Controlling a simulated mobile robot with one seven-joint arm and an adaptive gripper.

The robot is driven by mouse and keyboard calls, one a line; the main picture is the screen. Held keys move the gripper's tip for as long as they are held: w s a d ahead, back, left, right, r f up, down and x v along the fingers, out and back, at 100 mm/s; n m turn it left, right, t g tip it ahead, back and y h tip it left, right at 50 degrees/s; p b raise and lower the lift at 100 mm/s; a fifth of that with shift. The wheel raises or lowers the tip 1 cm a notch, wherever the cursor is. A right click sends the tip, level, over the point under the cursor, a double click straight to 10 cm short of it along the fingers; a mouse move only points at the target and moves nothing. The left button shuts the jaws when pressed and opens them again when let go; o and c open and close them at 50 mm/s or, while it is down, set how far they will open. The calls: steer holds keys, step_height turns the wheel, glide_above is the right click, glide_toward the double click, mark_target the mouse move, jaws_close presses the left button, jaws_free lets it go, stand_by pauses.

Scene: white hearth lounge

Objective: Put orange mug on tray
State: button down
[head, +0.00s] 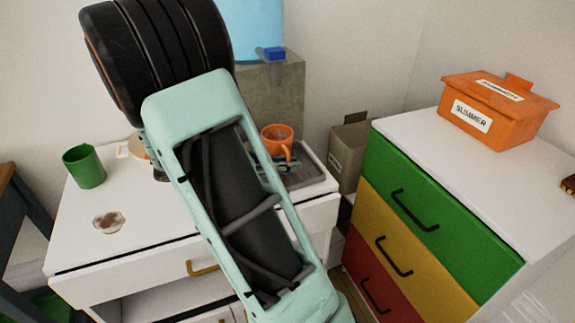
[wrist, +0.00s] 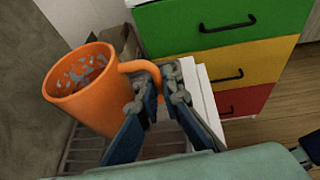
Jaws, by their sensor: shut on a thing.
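The orange mug (head: 277,138) is upright over the far right of the white cabinet top, with its handle toward me. In the wrist view the mug (wrist: 85,92) fills the left side, and grey-blue patches show inside it. My gripper (wrist: 156,84) is shut on its handle. In the head view my arm hides most of the gripper. The grey tray (head: 322,176) lies below and around the mug; its slatted part (wrist: 85,152) shows under the mug in the wrist view. I cannot tell whether the mug's base touches it.
A green mug (head: 84,167) and a small clear dish (head: 108,222) stand on the cabinet's left. A cream mug (head: 132,149) is partly behind my arm. A coloured drawer unit (head: 440,235) with an orange box (head: 497,112) stands right. A beige bin (head: 347,150) is between.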

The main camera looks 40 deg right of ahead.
steer(key=shift+f, duration=0.15)
steer(key=c, duration=2.1)
jaws_free()
steer(key=shift+r, duration=0.2)
steer(key=p+v, duration=0.2)
steer(key=v, duration=1)
steer(key=shift+p, duration=0.35)
